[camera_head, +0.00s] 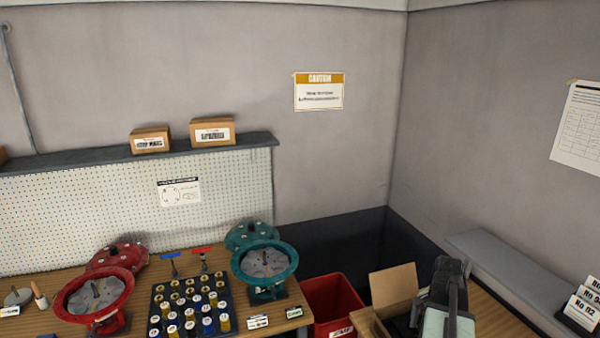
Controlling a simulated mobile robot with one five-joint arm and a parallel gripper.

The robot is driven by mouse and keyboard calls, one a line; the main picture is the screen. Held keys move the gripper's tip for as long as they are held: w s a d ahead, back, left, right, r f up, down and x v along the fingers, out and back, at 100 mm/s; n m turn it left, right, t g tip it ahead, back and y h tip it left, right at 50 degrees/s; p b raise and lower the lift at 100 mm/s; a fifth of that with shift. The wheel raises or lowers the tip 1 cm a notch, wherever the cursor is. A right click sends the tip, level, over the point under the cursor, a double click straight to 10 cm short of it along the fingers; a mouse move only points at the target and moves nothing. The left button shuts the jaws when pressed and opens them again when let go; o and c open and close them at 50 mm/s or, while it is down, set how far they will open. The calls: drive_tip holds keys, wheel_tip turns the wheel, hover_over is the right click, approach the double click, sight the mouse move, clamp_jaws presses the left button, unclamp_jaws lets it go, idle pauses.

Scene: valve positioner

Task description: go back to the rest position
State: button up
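My gripper (450,272) shows at the lower right as a dark shape at the end of my pale arm link. It appears in front of the right-hand bench and to the right of an open cardboard box. Its fingers cannot be made out clearly, so I cannot tell whether it is open or shut. I see nothing clearly held in it. It is well apart from the red valve unit (95,297) and the teal valve unit (264,263) on the left workbench.
A dark tray (156,318) of several capped cylinders stands between the valve units on the workbench (45,323). A red bin (333,301) and the cardboard box (393,286) are right of it. A grey shelf (515,272) and number cards (582,305) are at far right.

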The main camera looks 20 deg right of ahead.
drive_tip(key=w+a+f+n+b, duration=0.2)
drive_tip(key=w+a+f+b, duration=0.2)
drive_tip(key=a, duration=0.4)
drive_tip(key=w+a+f+n+b, duration=0.2)
drive_tip(key=w+a+f+b, duration=0.15)
drive_tip(key=a, duration=0.45)
drive_tip(key=w+a+f+n+b, duration=0.2)
drive_tip(key=w+a+f+b, duration=0.25)
drive_tip(key=a, duration=0.35)
drive_tip(key=a+f+n+b, duration=0.2)
drive_tip(key=a+n, duration=0.2)
drive_tip(key=a, duration=0.4)
drive_tip(key=a+f+n+b, duration=0.2)
drive_tip(key=a+n, duration=0.3)
drive_tip(key=a, duration=0.4)
drive_tip(key=shift+a+f+n, duration=0.2)
drive_tip(key=shift+f+n, duration=0.1)
drive_tip(key=shift+f, duration=0.35)
